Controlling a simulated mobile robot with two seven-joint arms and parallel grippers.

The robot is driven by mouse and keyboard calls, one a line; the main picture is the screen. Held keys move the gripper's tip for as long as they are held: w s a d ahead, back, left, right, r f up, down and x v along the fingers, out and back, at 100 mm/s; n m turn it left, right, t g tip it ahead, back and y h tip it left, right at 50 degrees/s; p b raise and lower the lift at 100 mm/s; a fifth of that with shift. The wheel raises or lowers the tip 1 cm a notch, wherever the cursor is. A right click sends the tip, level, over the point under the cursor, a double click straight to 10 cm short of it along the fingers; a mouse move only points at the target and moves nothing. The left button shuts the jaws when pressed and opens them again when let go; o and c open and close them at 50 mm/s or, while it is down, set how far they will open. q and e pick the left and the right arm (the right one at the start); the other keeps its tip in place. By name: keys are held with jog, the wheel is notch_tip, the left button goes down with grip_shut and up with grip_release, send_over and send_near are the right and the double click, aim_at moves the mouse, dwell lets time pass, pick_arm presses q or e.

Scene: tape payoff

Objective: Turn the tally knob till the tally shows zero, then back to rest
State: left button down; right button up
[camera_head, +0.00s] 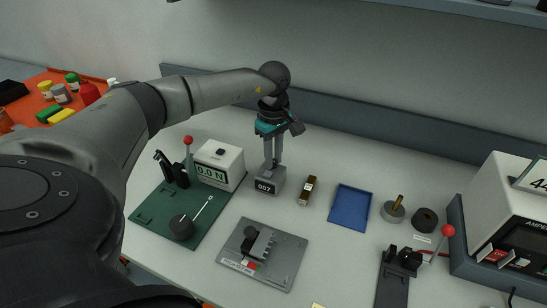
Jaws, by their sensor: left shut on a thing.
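The tally (270,180) is a small grey box on the bench, left of the picture's middle. Its dark front window shows 007. My left gripper (272,163) points straight down over the tally from above. Its two fingers are shut on the tally knob at the top of the box. The knob itself is mostly hidden between the fingertips, so its turn angle cannot be told. My right gripper is not in view.
A white meter reading 0.0 N (219,164) stands close left of the tally on a green plate (150,216). A brown and black piece (308,190) and a blue tray (350,208) lie to the right. A grey fixture plate (275,270) lies in front.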

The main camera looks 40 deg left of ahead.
pick_arm(q)
jog(key=m+b, duration=0.1)
jog(key=m, duration=0.5)
jog(key=shift+r, duration=0.1)
jog(key=shift+m, duration=0.3)
jog(key=shift+w, duration=0.1)
jog(key=c, duration=0.7)
grip_release()
jog(key=shift+c, duration=0.2)
notch_tip(320, 180, up, 15)
jog(key=p, duration=0.1)
dwell(0.3)
